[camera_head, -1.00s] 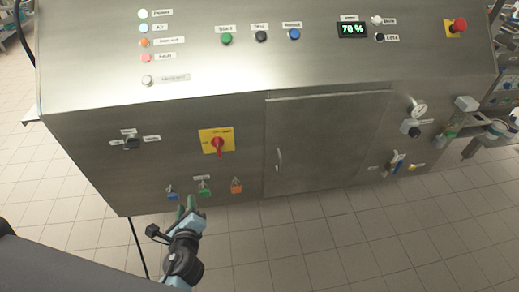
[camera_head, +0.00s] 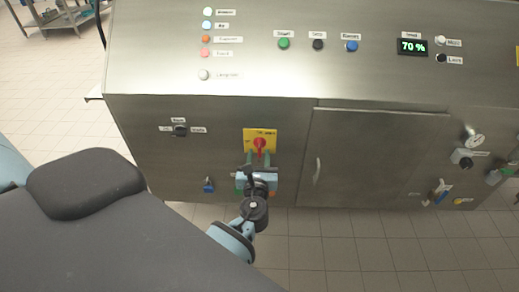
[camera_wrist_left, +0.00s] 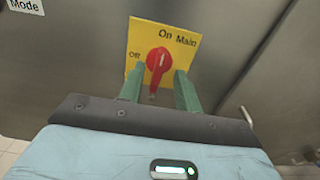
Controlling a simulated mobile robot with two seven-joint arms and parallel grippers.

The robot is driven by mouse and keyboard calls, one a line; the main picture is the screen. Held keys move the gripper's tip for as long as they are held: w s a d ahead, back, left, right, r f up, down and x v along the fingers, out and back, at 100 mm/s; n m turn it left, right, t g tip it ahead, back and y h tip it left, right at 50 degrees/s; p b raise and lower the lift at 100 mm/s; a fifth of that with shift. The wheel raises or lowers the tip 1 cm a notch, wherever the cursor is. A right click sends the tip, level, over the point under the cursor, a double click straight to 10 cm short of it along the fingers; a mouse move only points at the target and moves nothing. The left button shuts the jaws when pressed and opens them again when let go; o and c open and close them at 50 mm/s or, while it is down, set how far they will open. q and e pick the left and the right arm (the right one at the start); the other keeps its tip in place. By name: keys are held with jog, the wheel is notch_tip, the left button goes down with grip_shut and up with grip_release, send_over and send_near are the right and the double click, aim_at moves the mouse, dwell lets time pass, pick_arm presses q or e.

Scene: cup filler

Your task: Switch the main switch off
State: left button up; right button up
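The main switch is a red rotary handle (camera_head: 259,144) on a yellow plate (camera_head: 271,133) on the steel cabinet front. In the left wrist view, the handle (camera_wrist_left: 157,60) stands close to upright, with "On Main" printed above and "Off" at its left. My left gripper (camera_head: 258,161) is at the lower part of the plate. In the left wrist view, its green fingers (camera_wrist_left: 160,80) are apart, one on each side of the handle's lower end. I cannot tell whether they touch it. My right gripper is not recognisable in view.
A black mode knob (camera_head: 180,131) sits left of the switch, and a blue fitting (camera_head: 208,185) is below left. A cabinet door with a handle (camera_head: 318,168) is at the right.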

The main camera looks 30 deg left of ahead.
aim_at(259, 148)
pick_arm(q)
jog(key=shift+x, duration=1.65)
grip_shut()
